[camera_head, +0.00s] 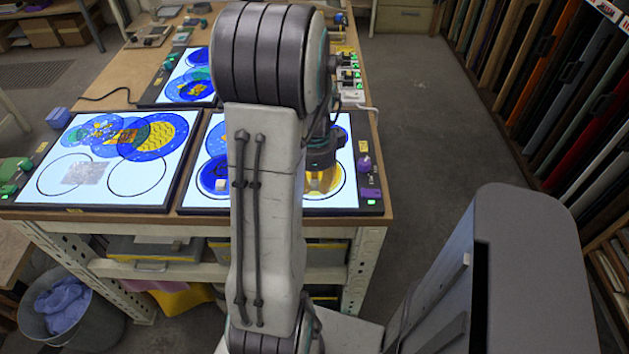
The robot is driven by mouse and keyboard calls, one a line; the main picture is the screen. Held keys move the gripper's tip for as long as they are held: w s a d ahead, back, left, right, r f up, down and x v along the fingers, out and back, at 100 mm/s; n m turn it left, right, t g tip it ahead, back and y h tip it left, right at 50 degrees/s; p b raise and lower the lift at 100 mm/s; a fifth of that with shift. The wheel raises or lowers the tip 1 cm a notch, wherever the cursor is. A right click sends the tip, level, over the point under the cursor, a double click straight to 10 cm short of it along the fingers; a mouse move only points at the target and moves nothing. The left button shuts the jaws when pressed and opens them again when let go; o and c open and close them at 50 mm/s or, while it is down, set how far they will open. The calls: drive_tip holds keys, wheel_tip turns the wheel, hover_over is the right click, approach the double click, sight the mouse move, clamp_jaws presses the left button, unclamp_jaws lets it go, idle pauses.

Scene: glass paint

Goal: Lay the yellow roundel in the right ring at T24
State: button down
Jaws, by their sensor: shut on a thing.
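The yellow roundel (339,176) shows beneath my gripper (325,186), over the right side of the near right light panel (353,146). My gripper points down and is shut on the roundel. A dark curved line, seemingly the right ring (344,191), shows along the roundel's right side. My arm hides much of the panel and part of the roundel. I cannot tell whether the roundel touches the panel. A blue disc (212,180) lies at the panel's left side, partly behind my arm. The panel labels are too small to read, so I cannot pick out T24.
The near left light panel (112,200) has overlapping blue and yellow discs, two ring outlines and a grey textured piece (88,173). A third panel (159,93) lies behind. Small devices with green lights (348,75) line the right edge. Floor (430,130) is clear to the right.

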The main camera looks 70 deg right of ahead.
drive_tip(key=c, duration=1.5)
unclamp_jaws()
drive_tip(key=shift+f, duration=0.15)
drive_tip(key=shift+c, duration=0.2)
drive_tip(key=o, duration=0.4)
drive_tip(key=shift+c, duration=0.2)
wheel_tip(320, 180, up, 12)
drive_tip(key=shift+a+r+b, duration=0.2)
drive_tip(key=shift+b, duration=0.15)
